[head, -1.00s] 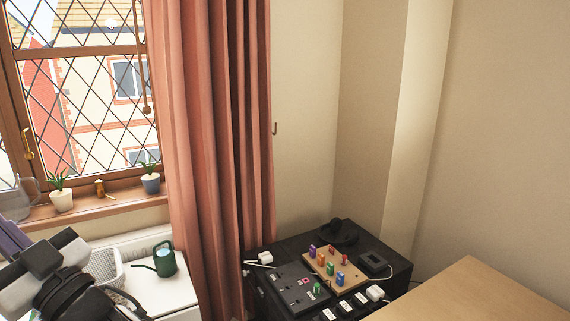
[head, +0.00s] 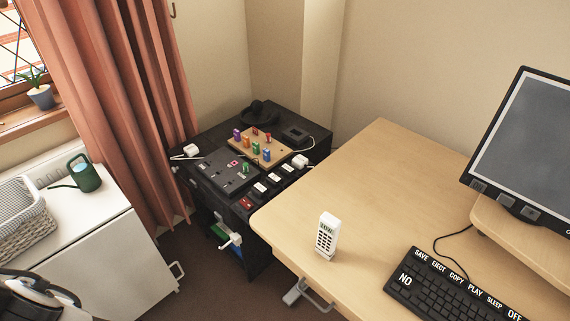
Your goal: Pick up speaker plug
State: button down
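Two white plugs lie on the black cabinet (head: 205,131): one plug (head: 190,151) with a pale cord at its left edge, and another plug (head: 299,161) at its right, near the wooden desk. Another white plug-like piece (head: 233,239) shows low on the cabinet's front. I cannot tell which one is the speaker plug; any labels are too small to read. My gripper's fingers do not show; part of what looks like my arm is at the lower left corner, well away from the cabinet.
On the cabinet are a dark panel (head: 222,172), a wooden board with coloured pegs (head: 272,150) and a small black box (head: 295,134). The desk (head: 375,170) carries a white handset (head: 327,236), keyboard (head: 445,290) and monitor (head: 525,140). A green watering can (head: 86,176) stands at left.

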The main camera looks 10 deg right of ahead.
aim_at(287, 170)
jog(key=i+z, duration=0.35)
jog(key=i+j+z, duration=0.1)
jog(key=i+z, duration=0.25)
jog(key=i, duration=0.25)
